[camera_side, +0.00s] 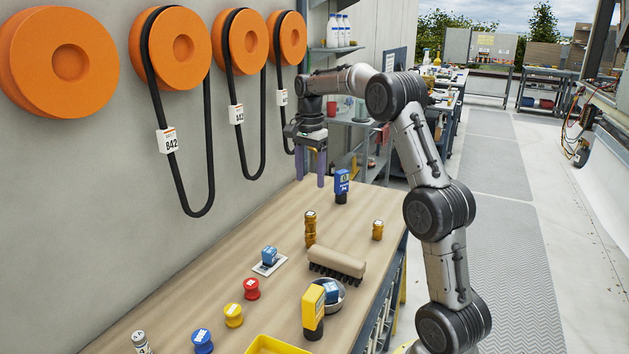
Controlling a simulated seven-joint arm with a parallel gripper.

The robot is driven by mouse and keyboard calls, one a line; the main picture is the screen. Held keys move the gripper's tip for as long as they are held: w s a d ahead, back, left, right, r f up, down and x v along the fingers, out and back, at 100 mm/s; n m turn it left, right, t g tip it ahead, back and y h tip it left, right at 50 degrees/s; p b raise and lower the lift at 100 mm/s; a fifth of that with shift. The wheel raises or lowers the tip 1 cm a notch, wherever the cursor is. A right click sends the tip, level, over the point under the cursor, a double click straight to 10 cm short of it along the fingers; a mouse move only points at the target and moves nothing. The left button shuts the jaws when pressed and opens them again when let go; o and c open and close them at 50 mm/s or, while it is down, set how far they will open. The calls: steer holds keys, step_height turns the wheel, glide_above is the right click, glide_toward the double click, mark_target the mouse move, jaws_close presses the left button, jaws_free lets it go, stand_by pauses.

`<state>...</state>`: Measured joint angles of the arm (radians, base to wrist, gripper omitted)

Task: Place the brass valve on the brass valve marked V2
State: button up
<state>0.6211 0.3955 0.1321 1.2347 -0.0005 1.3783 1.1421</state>
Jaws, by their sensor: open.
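A tall brass piece (310,231) stands upright mid-table with a small light label on top. It looks like two brass valves stacked, but I cannot be sure. A shorter single brass valve (377,230) stands upright to its right, near the table's right edge, also with a label on top. The labels are too small to read, so I cannot tell which is V2. My gripper (310,181) is open and empty, pointing down above the far left part of the table. Its two purple fingers are apart, and it touches neither brass piece.
A blue-and-black device (341,185) stands beyond the brass valves. A brush (337,265) lies in front of them. A blue block sits on a white card (270,267). A yellow device (312,309), bowl (341,305), coloured knobs and a yellow tray (275,346) are nearer.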

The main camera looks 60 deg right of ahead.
steer(key=s+a+r+n+t, duration=0.1)
steer(key=s+a+r+n, duration=0.3)
steer(key=a, duration=0.5)
steer(key=s+a+r+n+t, duration=0.2)
steer(key=s+a+n, duration=0.3)
steer(key=a, duration=0.4)
steer(key=s+a+f+n+t, duration=0.1)
steer(key=s+a+f+n, duration=0.1)
steer(key=s+a+n, duration=0.3)
steer(key=s+a+f+n+t, duration=0.1)
steer(key=s+a+f+n, duration=0.2)
steer(key=s+a+n, duration=0.2)
steer(key=s+n, duration=0.1)
steer(key=s, duration=0.2)
steer(key=shift+s+f+t, duration=0.3)
steer(key=shift+f, duration=0.05)
